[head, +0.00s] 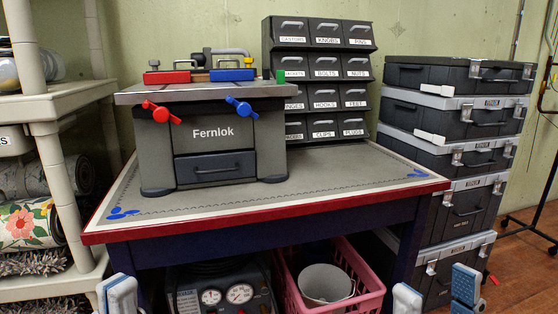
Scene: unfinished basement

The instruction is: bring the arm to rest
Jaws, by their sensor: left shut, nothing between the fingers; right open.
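My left gripper (118,294) shows at the bottom left edge, in front of the workbench's left end. Its pale fingertips are together with nothing between them. My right gripper (437,292) shows at the bottom right. Its two fingers stand wide apart, one pale and one blue-grey, and it is empty. Both grippers are low in the head view, below the level of the workbench top (330,180), and the rest of both arms is out of view. I cannot tell how far either gripper is from the bench.
A grey Fernlok unit (212,133) and a labelled drawer rack (325,67) stand on the bench. Under it are a gauge machine (222,296) and a pink crate (358,301) holding a bucket. Stacked toolboxes (455,160) stand right; cream shelves (70,98) stand left.

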